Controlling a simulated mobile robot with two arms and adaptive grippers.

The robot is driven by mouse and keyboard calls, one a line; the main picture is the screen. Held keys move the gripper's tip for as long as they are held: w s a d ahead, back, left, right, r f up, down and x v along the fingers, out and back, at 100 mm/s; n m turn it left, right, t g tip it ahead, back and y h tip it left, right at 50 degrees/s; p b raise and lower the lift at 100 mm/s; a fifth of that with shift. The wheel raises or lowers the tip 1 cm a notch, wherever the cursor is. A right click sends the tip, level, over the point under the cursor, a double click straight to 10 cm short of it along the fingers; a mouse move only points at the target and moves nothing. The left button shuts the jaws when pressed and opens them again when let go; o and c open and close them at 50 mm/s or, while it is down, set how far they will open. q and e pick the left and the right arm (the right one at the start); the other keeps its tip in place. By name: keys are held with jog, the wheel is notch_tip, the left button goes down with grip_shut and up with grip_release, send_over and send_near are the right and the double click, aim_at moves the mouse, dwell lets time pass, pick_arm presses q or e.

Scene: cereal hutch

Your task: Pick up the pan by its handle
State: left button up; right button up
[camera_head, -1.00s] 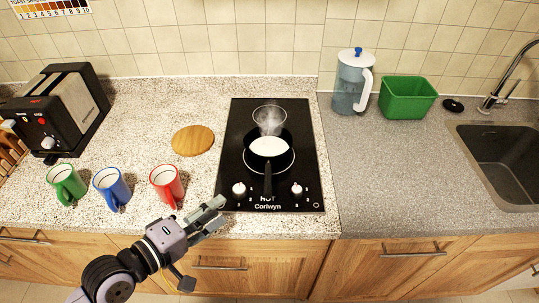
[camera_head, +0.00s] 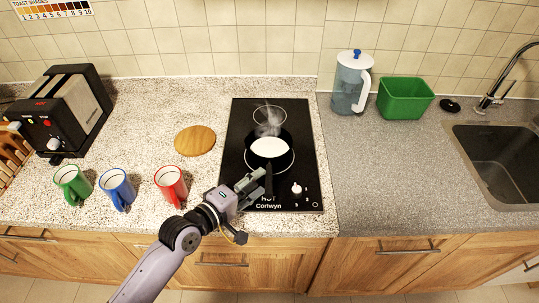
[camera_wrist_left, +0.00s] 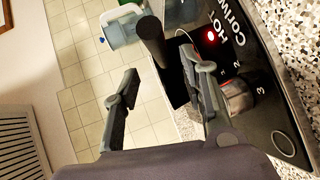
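The black pan (camera_head: 270,160) sits on the front ring of the black hob, its inside showing white. Its dark handle (camera_head: 268,182) points to the front edge of the counter. My left gripper (camera_head: 255,184) is low over the front left of the hob, just left of the handle. In the left wrist view its two fingers (camera_wrist_left: 162,68) are wide apart, and the dark handle (camera_wrist_left: 151,38) shows between and just beyond the fingertips. I cannot tell whether it touches a finger. My right gripper is not in view.
The hob (camera_head: 235,130) has a knob (camera_head: 297,189) right of the handle; another knob (camera_wrist_left: 236,98) is close to a finger in the left wrist view. Red (camera_head: 171,184), blue and green mugs stand left. A wooden board (camera_head: 195,141) lies behind them. Steam rises above the pan.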

aim_at(269, 164)
pick_arm(q)
jog(key=x, duration=0.4)
jog(key=shift+w+f+p, duration=0.15)
jog(key=shift+f+p, duration=0.05)
jog(key=shift+p, duration=0.15)
grip_shut()
dwell(0.5)
jog(key=shift+r, duration=0.15)
